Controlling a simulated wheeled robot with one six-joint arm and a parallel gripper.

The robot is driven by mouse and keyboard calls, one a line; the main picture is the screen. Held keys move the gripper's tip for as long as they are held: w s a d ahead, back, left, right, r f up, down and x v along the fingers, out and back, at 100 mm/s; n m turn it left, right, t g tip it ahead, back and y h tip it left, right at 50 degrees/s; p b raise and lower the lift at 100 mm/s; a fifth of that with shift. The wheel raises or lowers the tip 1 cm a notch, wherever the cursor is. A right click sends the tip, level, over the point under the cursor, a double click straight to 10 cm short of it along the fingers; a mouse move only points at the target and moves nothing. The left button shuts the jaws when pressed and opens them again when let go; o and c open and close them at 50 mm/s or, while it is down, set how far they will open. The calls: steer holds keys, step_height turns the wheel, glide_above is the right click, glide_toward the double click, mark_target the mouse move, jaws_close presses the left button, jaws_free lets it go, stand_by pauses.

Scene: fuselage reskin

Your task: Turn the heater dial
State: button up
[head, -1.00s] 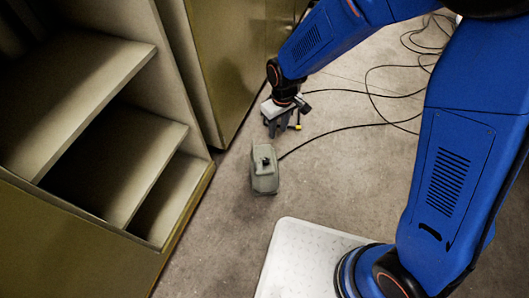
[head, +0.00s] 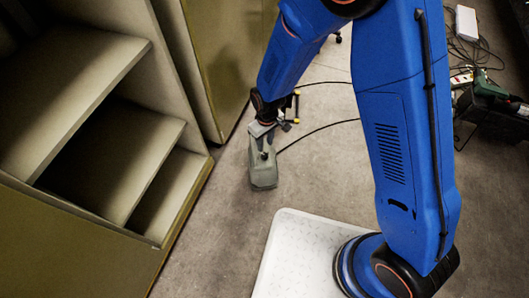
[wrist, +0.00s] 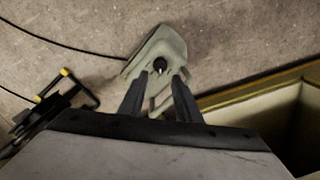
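The heater (head: 263,172) is a small grey-green box on the concrete floor, with a black cable running off it. Its dark round dial (wrist: 160,65) shows on its near face in the wrist view, and the heater body (wrist: 170,44) surrounds it. My gripper (wrist: 158,80) has its two dark fingers apart, with the dial seen just beyond and between the tips. I cannot tell whether the fingers touch it. In the head view my gripper (head: 264,138) is over the heater's far end and partly hides it.
Open shelves (head: 120,150) stand close on the left, and a cabinet (head: 228,60) stands behind. A green power tool (head: 488,86) and cables lie at the right. Floor between is clear.

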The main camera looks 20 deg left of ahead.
mark_target(264, 155)
steer(key=shift+s+f, duration=0.15)
steer(key=shift+f, duration=3.75)
jaws_close()
